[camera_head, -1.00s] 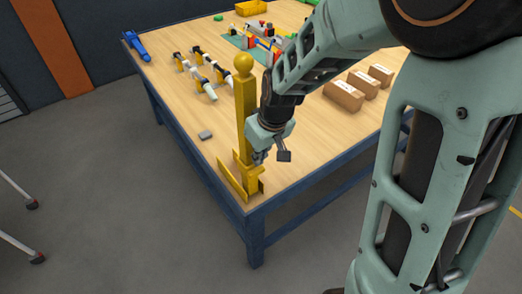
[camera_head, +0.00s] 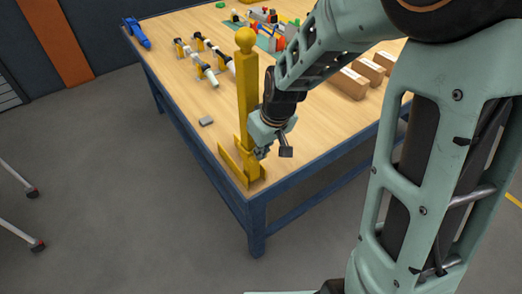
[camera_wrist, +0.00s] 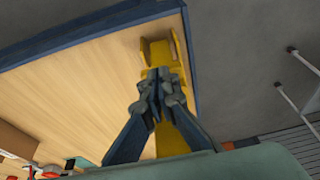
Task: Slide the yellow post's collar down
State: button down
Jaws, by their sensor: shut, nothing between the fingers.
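The yellow post (camera_head: 247,95) stands upright near the table's front corner, with a round knob on top. Yellow plates and a wider yellow part surround its foot; I cannot clearly tell the collar (camera_head: 252,171) from the base there. My gripper (camera_head: 261,153) is at the right side of the post, low down, just above this wider part. In the wrist view, my gripper (camera_wrist: 160,83) is shut with its fingertips together and nothing between them. The fingers cover part of the post (camera_wrist: 176,143), and the wider yellow part (camera_wrist: 157,48) shows beyond the tips. Contact is unclear.
A small grey block (camera_head: 206,121) lies left of the post. Black-and-white rods on yellow stands (camera_head: 203,60) are behind it, and brown boxes (camera_head: 349,84) are to the right. The blue table edge (camera_head: 195,135) is close to the post.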

notch_tip(320, 180, down, 6)
jog(key=b, duration=0.4)
jog(key=p+v, duration=0.2)
jog(key=v, duration=1.2)
jog(key=shift+w+a+p, duration=0.3)
jog(key=shift+w+p, duration=0.05)
jog(key=shift+p, duration=0.05)
